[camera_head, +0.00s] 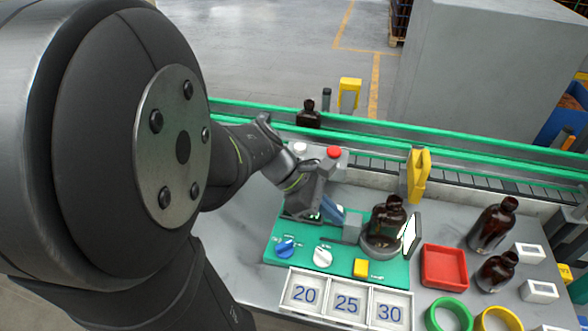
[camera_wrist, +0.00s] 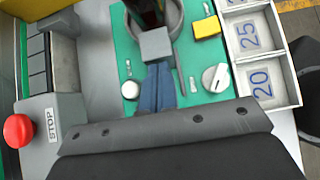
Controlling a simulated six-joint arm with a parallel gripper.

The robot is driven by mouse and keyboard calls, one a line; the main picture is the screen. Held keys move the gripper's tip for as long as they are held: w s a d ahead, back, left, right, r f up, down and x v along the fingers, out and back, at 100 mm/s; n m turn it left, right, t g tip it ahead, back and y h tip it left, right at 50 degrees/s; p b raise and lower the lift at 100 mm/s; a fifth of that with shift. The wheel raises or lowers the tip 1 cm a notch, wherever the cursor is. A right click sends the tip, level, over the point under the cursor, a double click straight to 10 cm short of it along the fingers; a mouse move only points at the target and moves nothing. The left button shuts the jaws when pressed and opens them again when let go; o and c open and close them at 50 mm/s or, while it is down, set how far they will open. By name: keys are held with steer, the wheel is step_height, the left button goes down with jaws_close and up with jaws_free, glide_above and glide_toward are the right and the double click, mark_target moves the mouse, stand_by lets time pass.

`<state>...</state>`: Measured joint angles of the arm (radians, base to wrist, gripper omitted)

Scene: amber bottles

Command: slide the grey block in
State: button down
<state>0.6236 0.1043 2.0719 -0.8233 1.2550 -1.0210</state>
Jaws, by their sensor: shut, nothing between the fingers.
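The grey block (camera_head: 352,226) sits on the green panel, close beside a round grey stand (camera_head: 378,250) that holds an amber bottle (camera_head: 387,222). In the wrist view the block (camera_wrist: 155,44) lies between my fingertips and the stand, whose ring shows at the top (camera_wrist: 178,22). My gripper (camera_head: 338,216) is low over the panel, its blue fingers together and empty, the tips right behind the block. In the wrist view the fingers (camera_wrist: 160,72) point at the block; whether they touch it I cannot tell. The bottle stands upright.
A numbered tray (camera_head: 347,302) lies in front. A red stop button (camera_wrist: 18,130) is beside the panel. Two bottles and a red tray (camera_head: 444,267) stand right.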

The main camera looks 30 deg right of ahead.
steer(key=w+a, duration=0.3)
steer(key=shift+w+a+r, duration=0.1)
steer(key=shift+w+r, duration=0.1)
steer(key=shift+r, duration=0.05)
steer(key=v, duration=0.9)
steer(key=shift+r, duration=0.1)
steer(key=x, duration=1)
steer(key=shift+s, duration=0.25)
steer(key=shift+s+d, duration=0.7)
steer(key=shift+d, duration=0.05)
steer(key=shift+s+d, duration=0.55)
steer(key=shift+d, duration=0.05)
